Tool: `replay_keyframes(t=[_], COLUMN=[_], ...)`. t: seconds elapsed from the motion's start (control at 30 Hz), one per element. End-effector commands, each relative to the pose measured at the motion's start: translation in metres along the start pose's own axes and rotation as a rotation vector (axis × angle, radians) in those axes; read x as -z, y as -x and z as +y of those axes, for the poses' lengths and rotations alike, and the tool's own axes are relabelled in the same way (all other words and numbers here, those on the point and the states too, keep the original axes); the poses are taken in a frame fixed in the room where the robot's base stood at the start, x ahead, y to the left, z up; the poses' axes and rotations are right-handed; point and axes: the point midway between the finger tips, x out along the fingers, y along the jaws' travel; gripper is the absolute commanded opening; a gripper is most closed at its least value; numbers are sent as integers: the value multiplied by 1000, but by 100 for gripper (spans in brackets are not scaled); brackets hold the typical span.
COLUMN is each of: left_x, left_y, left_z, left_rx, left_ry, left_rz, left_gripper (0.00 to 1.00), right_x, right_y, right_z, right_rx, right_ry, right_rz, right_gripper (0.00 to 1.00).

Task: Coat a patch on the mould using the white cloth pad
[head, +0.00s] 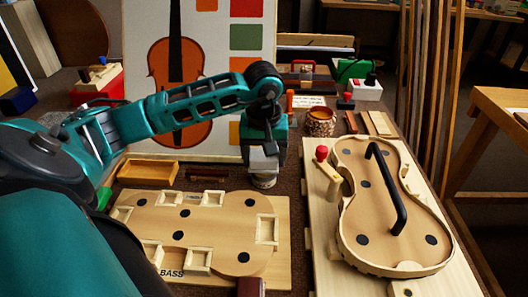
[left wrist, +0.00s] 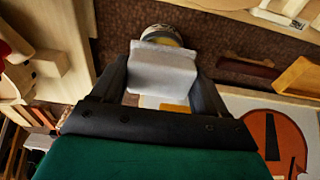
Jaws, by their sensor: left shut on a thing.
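My left gripper (head: 263,158) is shut on the white cloth pad, a pale grey-white block that shows between the two dark fingers in the left wrist view (left wrist: 163,70). The pad is right above a small round pot (head: 264,182), which also shows in the left wrist view (left wrist: 158,32) with something yellow at its top. I cannot tell whether pad and pot touch. A flat wooden violin-shaped mould (head: 205,222) with black round holes and pale blocks lies on a board marked BASS. A second violin form (head: 372,232) with raised ribs and a black handle lies at right. My right gripper is not in view.
A red-topped wooden clamp (head: 322,153) stands by the right form. A shallow wooden tray (head: 148,173) lies behind the BASS board. A violin poster (head: 215,60) stands behind my left arm. A brown speckled jar (head: 320,123) stands at the back.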

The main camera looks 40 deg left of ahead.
Motion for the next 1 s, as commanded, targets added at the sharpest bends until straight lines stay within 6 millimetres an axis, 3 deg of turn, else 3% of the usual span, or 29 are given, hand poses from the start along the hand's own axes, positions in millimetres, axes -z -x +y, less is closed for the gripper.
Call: replay_keyframes(t=[1.0], left_x=[-1], left_y=[-9], left_z=[0], left_rx=[0], left_ry=[0], left_rz=[0], left_gripper=[50], right_x=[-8], right_y=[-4], right_z=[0], right_rx=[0], right_ry=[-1], right_rz=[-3], right_gripper=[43])
